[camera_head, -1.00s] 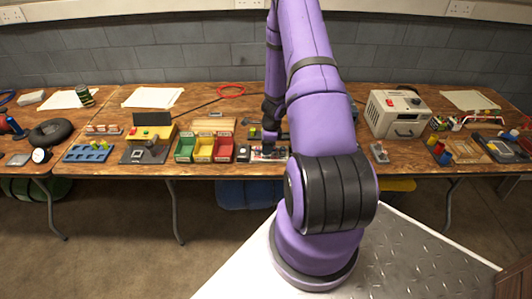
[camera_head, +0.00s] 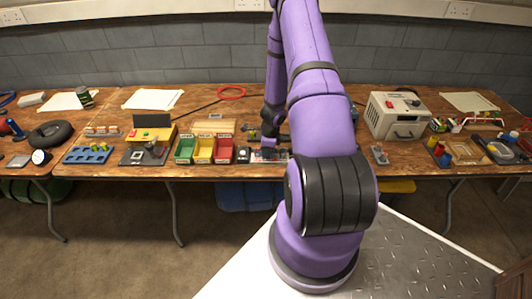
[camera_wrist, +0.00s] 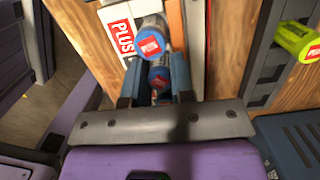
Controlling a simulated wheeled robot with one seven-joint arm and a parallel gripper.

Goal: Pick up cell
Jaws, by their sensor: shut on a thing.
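My gripper (camera_wrist: 157,88) is shut on a blue-ended cell (camera_wrist: 160,78) with a red label, seen between its two fingers in the wrist view. I cannot tell whether the held cell is clear of the tray. In the head view, my gripper (camera_head: 268,152) is low at the front of the bench, partly hidden by my arm.
A yellow-green cell (camera_wrist: 298,40) sits in a dark grey holder at the right of the wrist view. Green, yellow and red bins (camera_head: 204,150) stand left of my gripper. A beige box (camera_head: 397,116) stands to the right.

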